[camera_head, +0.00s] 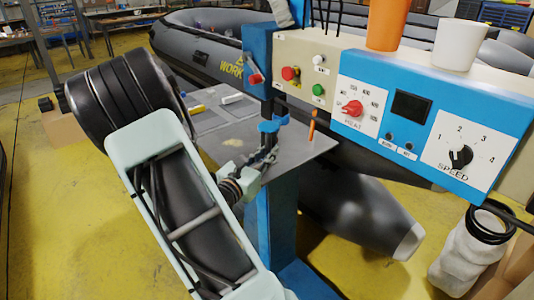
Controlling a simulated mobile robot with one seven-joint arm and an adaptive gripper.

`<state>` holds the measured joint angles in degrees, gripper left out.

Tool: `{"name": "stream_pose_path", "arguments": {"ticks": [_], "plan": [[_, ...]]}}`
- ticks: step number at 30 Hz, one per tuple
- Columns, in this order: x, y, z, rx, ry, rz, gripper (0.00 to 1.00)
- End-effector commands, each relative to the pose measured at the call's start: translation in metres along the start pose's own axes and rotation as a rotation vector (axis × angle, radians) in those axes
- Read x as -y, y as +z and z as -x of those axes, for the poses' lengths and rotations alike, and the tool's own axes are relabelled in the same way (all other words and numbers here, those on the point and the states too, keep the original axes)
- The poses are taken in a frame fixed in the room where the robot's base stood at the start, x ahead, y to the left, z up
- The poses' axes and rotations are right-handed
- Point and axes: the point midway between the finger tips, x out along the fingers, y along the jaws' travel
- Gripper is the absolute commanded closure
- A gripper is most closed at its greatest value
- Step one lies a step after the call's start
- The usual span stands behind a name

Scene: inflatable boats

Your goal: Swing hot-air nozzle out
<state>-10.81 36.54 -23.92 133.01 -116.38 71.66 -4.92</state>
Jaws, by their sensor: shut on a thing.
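The blue and cream machine carries a control panel (420,115) with a red HEAT knob (352,109) and a black SPEED dial (461,156). Blue fittings (269,127) sit on a dark upright just over the grey work plate (307,150). They look like part of the hot-air nozzle assembly, but the nozzle's outline is not clear. My gripper (267,158) reaches in from the lower left and is shut on a small dark part just below these fittings. Its fingers largely hide that part. A thin orange piece (312,127) stands to the right of it.
A red-knobbed lever (255,78) is on the machine's left side. An orange cup (386,22) and a white cup (460,44) stand on top. Grey inflatable boats (210,40) lie behind. Yellow floor is open at left.

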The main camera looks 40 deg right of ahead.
Motion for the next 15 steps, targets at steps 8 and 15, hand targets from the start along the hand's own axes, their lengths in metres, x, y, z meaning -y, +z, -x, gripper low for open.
{"name": "stream_pose_path", "arguments": {"ticks": [8,15], "plan": [[0.0054,0.0005,-0.0018,0.002,-0.013,0.002,0.75],[0.0031,0.0003,-0.001,0.002,-0.008,0.001,0.71]]}}
